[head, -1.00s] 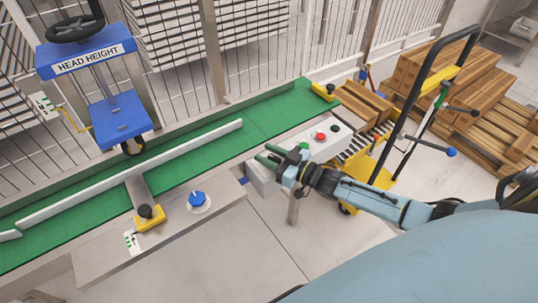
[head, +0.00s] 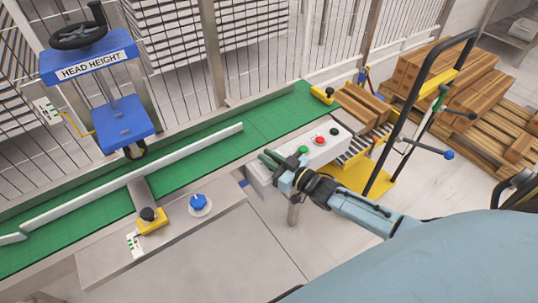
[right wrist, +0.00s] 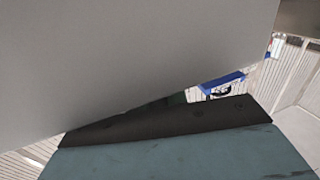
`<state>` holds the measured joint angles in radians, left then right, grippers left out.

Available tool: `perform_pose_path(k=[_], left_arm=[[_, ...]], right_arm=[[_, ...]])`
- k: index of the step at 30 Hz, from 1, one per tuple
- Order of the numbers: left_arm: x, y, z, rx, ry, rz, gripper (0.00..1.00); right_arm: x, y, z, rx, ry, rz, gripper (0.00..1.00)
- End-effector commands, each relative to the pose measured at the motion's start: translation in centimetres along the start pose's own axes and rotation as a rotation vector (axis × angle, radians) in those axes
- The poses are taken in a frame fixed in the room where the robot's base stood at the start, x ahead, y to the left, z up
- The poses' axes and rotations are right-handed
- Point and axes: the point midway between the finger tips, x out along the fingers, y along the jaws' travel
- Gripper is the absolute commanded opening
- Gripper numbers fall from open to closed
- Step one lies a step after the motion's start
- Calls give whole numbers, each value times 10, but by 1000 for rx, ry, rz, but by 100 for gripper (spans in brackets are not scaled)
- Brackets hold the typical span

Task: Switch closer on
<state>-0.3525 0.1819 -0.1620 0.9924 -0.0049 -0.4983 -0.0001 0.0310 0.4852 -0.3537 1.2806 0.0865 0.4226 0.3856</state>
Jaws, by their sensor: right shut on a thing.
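A pale control box (head: 325,146) stands beside the green conveyor's right end. On its top are a green button (head: 304,149), a red button (head: 320,140) and a dark button (head: 334,131). My right gripper (head: 268,158) is at the box's left end, its fingers pointing left. It is shut on a part there, which the fingers hide. In the right wrist view a large pale surface (right wrist: 130,60) fills the upper left, close to a dark finger (right wrist: 150,125). No label reading "closer" can be made out. My left gripper is not in view.
The green conveyor (head: 190,165) runs along a wire fence. A blue knob (head: 198,203) and a black knob on a yellow base (head: 150,220) sit left of the gripper. A yellow-handled cart (head: 380,175) and wooden pallets (head: 500,125) stand at right.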

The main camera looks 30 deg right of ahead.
Motion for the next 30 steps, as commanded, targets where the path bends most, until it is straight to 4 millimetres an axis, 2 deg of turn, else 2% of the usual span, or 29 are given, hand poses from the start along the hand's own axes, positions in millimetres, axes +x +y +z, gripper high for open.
perform_pose_path(k=[6,13,21,30], left_arm=[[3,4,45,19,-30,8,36],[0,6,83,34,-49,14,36],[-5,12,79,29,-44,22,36],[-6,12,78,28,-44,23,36]], right_arm=[[0,1,-2,10,0,156,0],[-1,4,-1,13,-1,344,0],[-2,8,0,9,0,535,0],[-4,10,0,3,0,648,0]])
